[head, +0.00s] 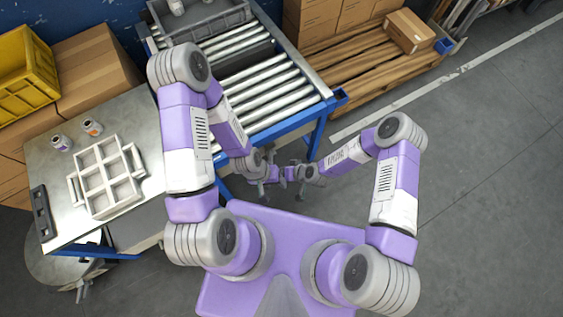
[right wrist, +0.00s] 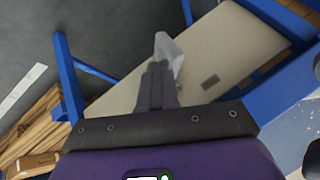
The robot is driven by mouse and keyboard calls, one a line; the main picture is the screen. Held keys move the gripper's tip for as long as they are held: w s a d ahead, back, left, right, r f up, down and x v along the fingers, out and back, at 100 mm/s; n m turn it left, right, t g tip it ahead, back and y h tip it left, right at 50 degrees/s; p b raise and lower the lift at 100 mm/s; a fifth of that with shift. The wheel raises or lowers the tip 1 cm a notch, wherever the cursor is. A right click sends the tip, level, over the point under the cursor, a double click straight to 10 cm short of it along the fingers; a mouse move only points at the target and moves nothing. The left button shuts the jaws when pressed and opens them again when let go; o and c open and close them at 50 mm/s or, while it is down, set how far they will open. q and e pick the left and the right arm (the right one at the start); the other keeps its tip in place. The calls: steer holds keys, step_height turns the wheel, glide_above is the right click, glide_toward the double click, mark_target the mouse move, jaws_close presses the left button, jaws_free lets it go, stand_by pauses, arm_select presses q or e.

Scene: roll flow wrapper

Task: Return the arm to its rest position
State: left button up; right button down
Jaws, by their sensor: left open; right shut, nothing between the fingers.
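My two purple and white arms are bent in front of my body in the head view, with their wrists close together at the centre. My left gripper (head: 264,186) hangs just past the front edge of my purple body, beside the conveyor frame's leg. It is open and small in the picture. My right gripper (head: 288,173) is close to its right and partly hidden among the wrist parts. In the right wrist view its dark fingers (right wrist: 158,84) are shut together with nothing held. A pale shape shows at their tips.
A roller conveyor (head: 262,100) with blue frame stands ahead, a grey crate (head: 208,22) on it. At left, a metal table (head: 55,180) holds a compartment tray (head: 107,178) and two small cans. Cartons and a wooden pallet (head: 375,55) stand behind. Floor at right is clear.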

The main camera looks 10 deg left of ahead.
steer(key=shift+p+v, duration=0.3)
steer(key=shift+v, duration=0.65)
steer(key=shift+w, duration=0.1)
steer(key=s+d+r+m+g+h, duration=0.1)
steer(key=s+d+r+m, duration=0.3)
steer(key=d, duration=0.4)
steer(key=s+d+r+m+g+h, duration=0.1)
steer(key=s+d+r+m, duration=0.2)
steer(key=d, duration=0.5)
step_height(320, 180, up, 2)
steer(key=shift+s+d+r+m+h, duration=0.1)
steer(key=shift+s+d+m+h, duration=0.25)
steer(key=shift+s, duration=0.3)
steer(key=shift+a, duration=0.1)
